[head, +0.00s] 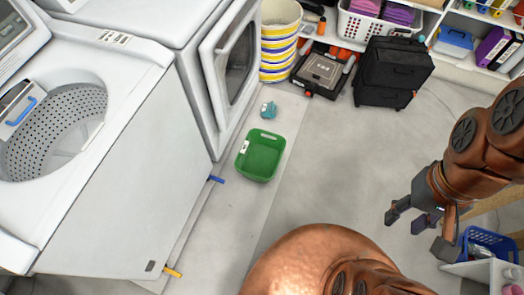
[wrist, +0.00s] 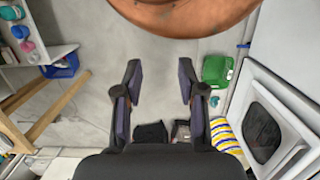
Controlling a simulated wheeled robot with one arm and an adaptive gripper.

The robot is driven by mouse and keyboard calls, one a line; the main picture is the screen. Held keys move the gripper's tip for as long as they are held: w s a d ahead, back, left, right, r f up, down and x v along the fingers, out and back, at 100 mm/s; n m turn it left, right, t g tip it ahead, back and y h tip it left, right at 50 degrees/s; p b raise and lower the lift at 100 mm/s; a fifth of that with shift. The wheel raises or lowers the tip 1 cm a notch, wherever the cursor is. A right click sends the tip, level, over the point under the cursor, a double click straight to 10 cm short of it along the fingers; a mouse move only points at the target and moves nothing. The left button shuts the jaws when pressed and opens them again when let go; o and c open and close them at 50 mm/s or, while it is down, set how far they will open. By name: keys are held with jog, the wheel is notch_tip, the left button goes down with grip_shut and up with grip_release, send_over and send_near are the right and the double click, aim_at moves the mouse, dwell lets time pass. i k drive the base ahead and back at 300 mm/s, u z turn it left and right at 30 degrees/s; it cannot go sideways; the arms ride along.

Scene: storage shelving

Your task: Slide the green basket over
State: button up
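The green basket (head: 260,155) sits on the floor just right of the white washing machines, in the middle of the head view. It looks empty and has a white label on its left side. In the wrist view the green basket (wrist: 217,70) is small, right of the fingers. My gripper (head: 420,222) is at the right of the head view, raised and well apart from the basket. In the wrist view the fingers of my gripper (wrist: 160,85) are spread wide with only floor between them.
A small teal item (head: 268,110) lies on the floor behind the basket. A striped hamper (head: 280,40), a black case (head: 320,72) and a black suitcase (head: 392,72) stand at the back. A blue basket (head: 488,244) is at the right. The floor right of the green basket is clear.

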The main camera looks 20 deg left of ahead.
aim_at(261, 163)
jog(key=z, duration=0.55)
jog(key=k, duration=0.65)
jog(key=u, duration=0.15)
jog(key=i, duration=0.55)
jog(key=u, duration=1.5)
jog(key=i, duration=0.65)
jog(key=u, duration=0.85)
